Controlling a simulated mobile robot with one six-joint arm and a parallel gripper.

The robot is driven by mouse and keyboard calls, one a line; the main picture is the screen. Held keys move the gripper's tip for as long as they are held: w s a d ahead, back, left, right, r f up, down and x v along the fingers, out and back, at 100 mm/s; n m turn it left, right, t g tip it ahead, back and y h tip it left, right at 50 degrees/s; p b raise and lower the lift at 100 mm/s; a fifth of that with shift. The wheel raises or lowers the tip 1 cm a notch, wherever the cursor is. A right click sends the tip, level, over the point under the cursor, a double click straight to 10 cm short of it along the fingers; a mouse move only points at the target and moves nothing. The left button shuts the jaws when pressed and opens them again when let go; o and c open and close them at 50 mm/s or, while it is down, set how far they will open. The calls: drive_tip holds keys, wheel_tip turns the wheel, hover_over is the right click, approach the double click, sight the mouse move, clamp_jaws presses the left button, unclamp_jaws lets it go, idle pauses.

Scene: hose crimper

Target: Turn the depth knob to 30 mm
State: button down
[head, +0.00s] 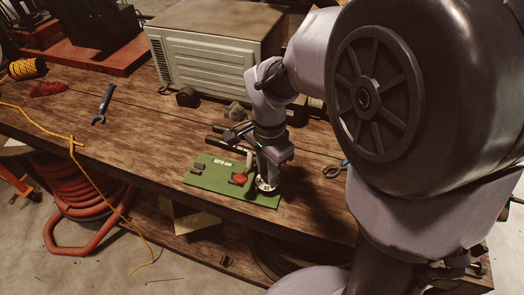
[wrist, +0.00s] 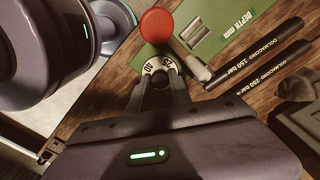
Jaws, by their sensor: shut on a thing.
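The depth knob is a small round dial with a pale numbered ring (wrist: 152,66) on a green panel (wrist: 210,18) marked "DEPTH mm". In the head view the dial (head: 264,187) is at the right end of the panel (head: 213,181). My gripper (wrist: 161,84) is shut on the knob from above; its fingers hide much of the dial. The gripper (head: 269,174) also covers part of it in the head view. A few numerals show on the ring, but I cannot read the setting for certain.
A wrench (head: 103,104) and pliers (head: 334,169) lie on the wooden bench (head: 130,125).

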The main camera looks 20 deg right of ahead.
drive_tip(key=n+p, duration=0.2)
drive_tip(key=n, duration=0.2)
drive_tip(key=shift+r+n, duration=0.1)
drive_tip(key=shift+n, duration=0.2)
drive_tip(key=n+p, duration=0.1)
drive_tip(key=n, duration=0.2)
drive_tip(key=shift+n, duration=0.4)
drive_tip(key=n+p, duration=0.2)
drive_tip(key=n, duration=0.1)
drive_tip(key=shift+n+p, duration=0.65)
drive_tip(key=shift+n, duration=1.35)
drive_tip(key=c, duration=1.2)
unclamp_jaws()
drive_tip(key=shift+o, duration=0.2)
